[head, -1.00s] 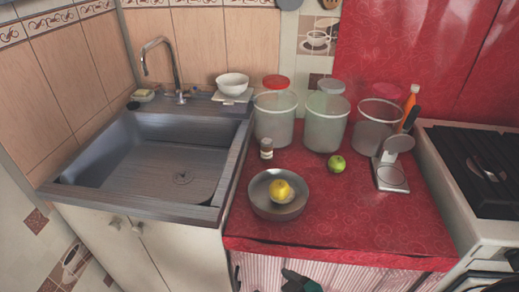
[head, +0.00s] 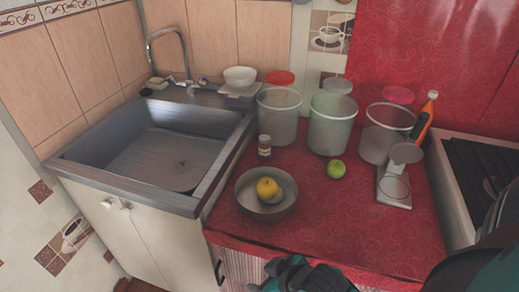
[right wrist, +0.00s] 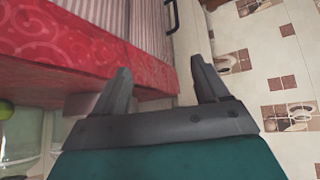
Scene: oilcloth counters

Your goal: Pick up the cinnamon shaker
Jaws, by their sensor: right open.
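The cinnamon shaker is probably the small jar (head: 264,146) with a pale lid and dark contents; its label is too small to read. It stands upright on the red oilcloth counter (head: 330,228), behind the metal bowl (head: 250,204) and in front of a tall clear canister (head: 281,117). My right gripper (head: 276,266) is at the counter's front edge, well short of the jar. In the right wrist view the right gripper (right wrist: 160,66) is open, with nothing between its fingers. The jar does not show there. My left gripper is out of view.
A yellow fruit (head: 267,188) lies in the bowl. A green apple (head: 336,169), a kitchen scale (head: 395,190), more canisters (head: 331,124) and an orange bottle (head: 424,118) stand to the jar's right. The sink (head: 160,158) is left. The counter's front right is clear.

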